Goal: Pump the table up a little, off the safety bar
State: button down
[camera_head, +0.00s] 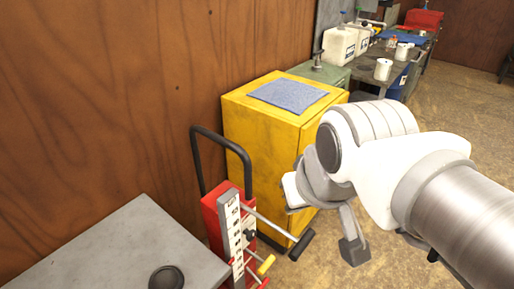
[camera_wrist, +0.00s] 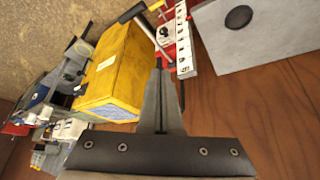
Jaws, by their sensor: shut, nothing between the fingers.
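The lift's grey table (camera_head: 105,245) fills the lower left of the head view and shows at the upper right of the wrist view (camera_wrist: 270,42). A red column (camera_head: 211,222) with a white marked plate (camera_head: 233,235) stands at its right side. A pump lever (camera_head: 272,227) slants out to a black grip (camera_head: 300,245), which shows top centre in the wrist view (camera_wrist: 132,12). Small yellow-ended (camera_head: 266,265) and red-ended levers sit below. I cannot make out the safety bar. My gripper (camera_head: 354,252) is shut and empty, right of the black grip and apart from it.
A yellow cabinet (camera_head: 262,130) with a blue cloth (camera_head: 288,95) stands behind the lift, against the wooden wall. A black push handle (camera_head: 196,160) rises beside the column. A workbench with jugs and cups runs along behind. Open floor (camera_head: 450,110) lies at the right.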

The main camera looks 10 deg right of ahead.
jog(key=w+d+f+n+g, duration=0.2)
jog(key=w+n, duration=0.2)
jog(key=n, duration=0.2)
jog(key=n+g+h+b, duration=0.15)
jog(key=n+g, duration=0.35)
jog(key=n, duration=1.4)
send_over(301, 242)
jog(key=w+a, duration=0.2)
jog(key=w, duration=0.1)
notch_tip(301, 242, down, 15)
jog(key=shift+f, duration=0.15)
jog(key=shift+s+f, duration=0.1)
jog(key=shift+s, duration=0.05)
jog(key=f+b, duration=0.1)
jog(key=f, duration=0.3)
jog(key=s+d+f, duration=0.1)
jog(key=f, duration=0.4)
jog(key=s+f+b, duration=0.1)
jog(key=f, duration=0.3)
jog(key=shift+d+f+b, duration=0.25)
jog(key=shift+d+b, duration=0.05)
jog(key=shift+d, duration=0.1)
